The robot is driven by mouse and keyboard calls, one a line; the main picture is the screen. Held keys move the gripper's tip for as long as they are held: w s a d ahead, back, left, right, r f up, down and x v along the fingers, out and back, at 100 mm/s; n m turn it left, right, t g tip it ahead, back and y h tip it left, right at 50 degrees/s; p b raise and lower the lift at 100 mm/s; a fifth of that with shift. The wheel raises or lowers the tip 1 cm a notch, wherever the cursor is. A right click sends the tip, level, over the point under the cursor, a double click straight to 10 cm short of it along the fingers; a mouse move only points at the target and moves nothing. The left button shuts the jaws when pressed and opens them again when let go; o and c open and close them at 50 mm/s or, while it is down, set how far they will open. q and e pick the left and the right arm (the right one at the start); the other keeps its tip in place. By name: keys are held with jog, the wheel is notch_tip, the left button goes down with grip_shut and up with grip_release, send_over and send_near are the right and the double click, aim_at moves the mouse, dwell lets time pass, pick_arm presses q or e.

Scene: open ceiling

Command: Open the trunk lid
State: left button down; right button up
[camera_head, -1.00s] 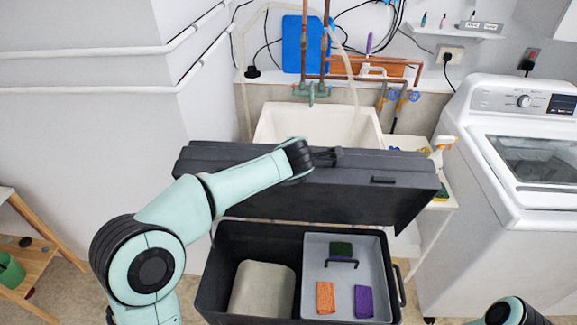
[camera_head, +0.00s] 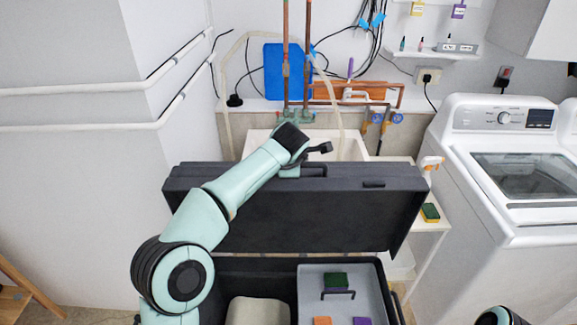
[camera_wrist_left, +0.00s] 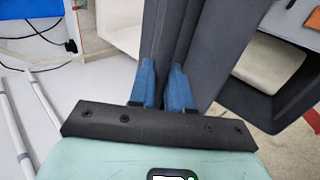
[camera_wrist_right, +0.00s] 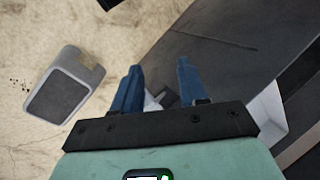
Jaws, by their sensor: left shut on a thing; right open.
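The trunk's dark grey lid (camera_head: 350,215) stands raised and near upright at the back of the black trunk (camera_head: 275,265) in the head view. My left arm reaches over the lid's left part to its top edge. My left gripper (camera_wrist_left: 163,72) is shut on the lid's edge, which runs between its blue fingers in the left wrist view. In the head view its fingers are hidden. My right gripper (camera_wrist_right: 160,70) is open and empty in the right wrist view, above the floor beside a dark panel. Only a bit of my right arm shows at the head view's lower right.
A grey tray (camera_head: 312,285) with sponges lies inside the trunk, next to a beige block (camera_head: 258,312). A sink (camera_head: 255,140) and pipes are behind the lid. A washing machine (camera_head: 480,205) stands right; a white wall is left.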

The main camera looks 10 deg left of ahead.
pick_arm(q)
jog(key=shift+a+f, duration=0.15)
jog(key=shift+f, duration=0.5)
jog(key=c, duration=1.2)
grip_release()
jog(key=shift+o, duration=0.2)
jog(key=v, duration=1.4)
jog(key=shift+w+r, duration=0.25)
